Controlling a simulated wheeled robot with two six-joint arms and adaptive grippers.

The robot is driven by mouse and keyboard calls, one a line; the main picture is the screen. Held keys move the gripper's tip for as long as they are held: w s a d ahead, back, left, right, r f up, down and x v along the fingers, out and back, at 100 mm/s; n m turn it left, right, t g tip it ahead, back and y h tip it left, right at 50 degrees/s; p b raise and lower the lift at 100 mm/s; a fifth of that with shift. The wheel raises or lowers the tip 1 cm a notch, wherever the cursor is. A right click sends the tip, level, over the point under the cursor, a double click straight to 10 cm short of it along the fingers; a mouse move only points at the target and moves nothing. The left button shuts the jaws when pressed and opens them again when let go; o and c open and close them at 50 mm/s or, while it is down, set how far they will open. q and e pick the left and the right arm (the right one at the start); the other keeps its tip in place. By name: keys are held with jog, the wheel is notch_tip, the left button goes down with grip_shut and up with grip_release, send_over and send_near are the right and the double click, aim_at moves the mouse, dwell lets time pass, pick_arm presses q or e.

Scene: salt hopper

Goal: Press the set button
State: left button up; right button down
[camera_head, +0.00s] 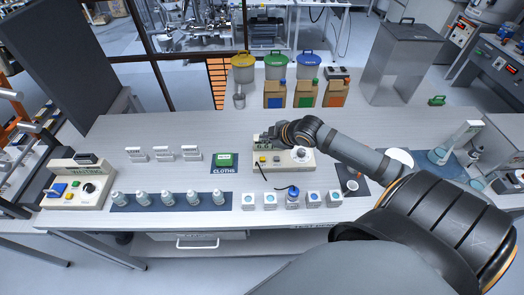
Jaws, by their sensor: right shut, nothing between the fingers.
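A cream control box (285,167) stands near the middle of the table, with a small dark display, a yellow button (262,159) and a pale round knob (301,154) on its face. I cannot read which control is labelled set. My right gripper (268,136) is shut and empty, its fingertips by the top left of the box above the display. It looks apart from the yellow button, but contact with the box cannot be told. The gripper and wrist hide part of the box's back. My left gripper is not in view.
Another box (72,190) with a display stands at the left. Several bottles (165,199) stand on a blue mat at the front, several white containers (270,200) right of them. A green cloth pack (225,160) lies left of the control box. Lidded buckets (275,66) stand behind.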

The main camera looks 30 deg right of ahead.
jog(key=f+b, duration=0.1)
jog(key=w+f+b, duration=0.1)
jog(key=f+b, duration=0.1)
jog(key=shift+f, duration=0.3)
jog(key=b, duration=0.5)
send_over(264, 159)
notch_tip(264, 159, down, 5)
jog(key=shift+s+a+r, duration=0.1)
jog(key=shift+s, duration=0.05)
jog(key=shift+f, duration=0.45)
pick_arm(q)
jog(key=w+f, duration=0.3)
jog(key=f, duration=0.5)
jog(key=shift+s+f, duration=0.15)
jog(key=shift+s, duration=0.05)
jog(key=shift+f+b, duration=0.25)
jog(key=shift+b, duration=0.2)
pick_arm(e)
jog(key=shift+f, duration=0.4)
